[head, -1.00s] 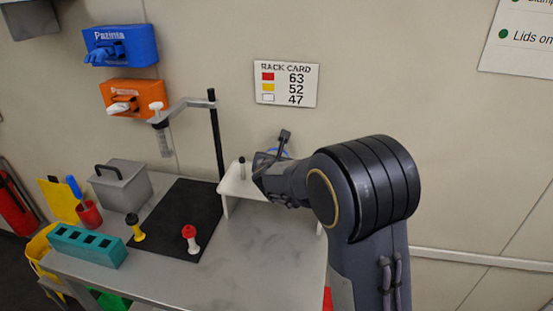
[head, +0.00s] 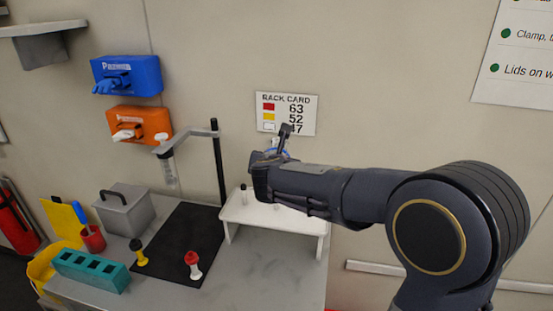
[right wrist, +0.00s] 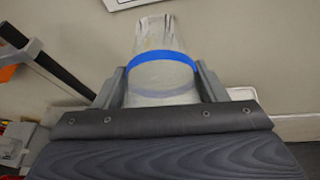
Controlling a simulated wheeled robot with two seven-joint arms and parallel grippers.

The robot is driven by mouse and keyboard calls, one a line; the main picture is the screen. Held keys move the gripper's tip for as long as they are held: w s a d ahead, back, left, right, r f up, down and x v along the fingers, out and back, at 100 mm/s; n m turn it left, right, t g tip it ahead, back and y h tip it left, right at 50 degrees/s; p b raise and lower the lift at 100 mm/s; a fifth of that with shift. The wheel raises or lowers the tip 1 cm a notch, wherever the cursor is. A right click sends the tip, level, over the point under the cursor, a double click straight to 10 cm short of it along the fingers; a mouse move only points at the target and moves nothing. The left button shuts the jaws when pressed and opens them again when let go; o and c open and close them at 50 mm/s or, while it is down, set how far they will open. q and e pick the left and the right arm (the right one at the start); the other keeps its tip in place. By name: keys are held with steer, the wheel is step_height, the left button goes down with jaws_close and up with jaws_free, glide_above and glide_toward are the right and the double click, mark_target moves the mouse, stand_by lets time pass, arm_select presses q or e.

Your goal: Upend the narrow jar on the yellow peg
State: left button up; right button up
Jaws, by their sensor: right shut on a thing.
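My right gripper (right wrist: 163,84) is shut on a clear jar (right wrist: 160,45) with a blue band, one finger on each side of it. In the head view this gripper (head: 268,158) is above the white shelf and mostly hides the jar; a bit of blue band shows. The yellow peg (head: 140,257), with a dark top, stands on the left edge of the black mat (head: 185,235), well to the left of and below the gripper. My left gripper is not in view.
A teal rack (head: 92,270), grey box (head: 123,210) and red cup (head: 93,238) are at left.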

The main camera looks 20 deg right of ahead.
steer(key=s+a+b, duration=0.1)
steer(key=s+a, duration=0.5)
steer(key=s, duration=0.5)
steer(key=shift+s+b, duration=0.3)
steer(key=shift+b, duration=0.1)
